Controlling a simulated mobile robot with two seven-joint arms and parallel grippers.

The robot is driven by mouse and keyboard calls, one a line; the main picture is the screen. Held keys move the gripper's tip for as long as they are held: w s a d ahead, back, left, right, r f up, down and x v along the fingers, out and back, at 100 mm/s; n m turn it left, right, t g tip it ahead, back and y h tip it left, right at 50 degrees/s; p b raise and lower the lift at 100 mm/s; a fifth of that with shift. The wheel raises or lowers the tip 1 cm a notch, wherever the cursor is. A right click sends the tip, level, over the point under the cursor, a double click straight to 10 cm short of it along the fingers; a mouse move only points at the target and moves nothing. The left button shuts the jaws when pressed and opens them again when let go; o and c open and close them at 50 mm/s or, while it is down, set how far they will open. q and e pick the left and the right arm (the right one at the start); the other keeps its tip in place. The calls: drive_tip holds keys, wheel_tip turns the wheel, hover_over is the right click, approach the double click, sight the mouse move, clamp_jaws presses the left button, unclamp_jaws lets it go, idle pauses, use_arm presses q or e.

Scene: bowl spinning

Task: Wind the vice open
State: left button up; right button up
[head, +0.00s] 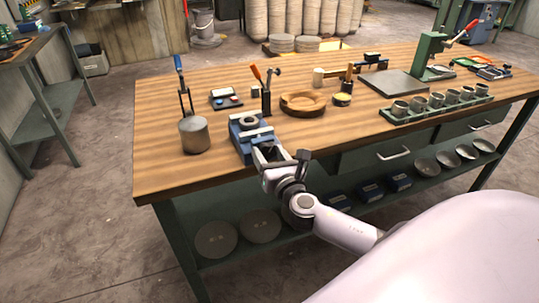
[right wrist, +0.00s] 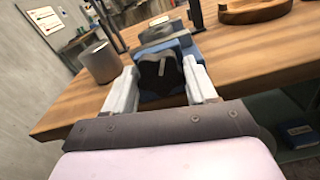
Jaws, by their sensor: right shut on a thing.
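The blue vice (head: 240,131) with grey jaws sits at the front edge of the wooden workbench, left of its middle. In the right wrist view the vice (right wrist: 186,44) stands just beyond a black lobed knob (right wrist: 150,78) with a pale handle bar across it. My right gripper (head: 266,154) reaches in from the front at the bench edge. Its two pale fingers (right wrist: 162,85) stand either side of the knob and are shut on it. In the head view my gripper hides most of the knob. My left gripper is in neither view.
A grey cylinder (head: 194,135) stands left of the vice. Behind are a tool holder (head: 266,100), a wooden bowl (head: 304,103) and a small tray (head: 226,98). Metal cups in a green rack (head: 436,107) stand at the right. The bench's front left corner is bare.

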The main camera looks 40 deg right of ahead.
drive_tip(key=n, duration=0.5)
drive_tip(key=shift+n, duration=0.4)
idle(0.3)
drive_tip(key=o, duration=1.1)
drive_tip(key=shift+c, duration=0.2)
drive_tip(key=v, duration=0.7)
drive_tip(key=shift+b, duration=0.3)
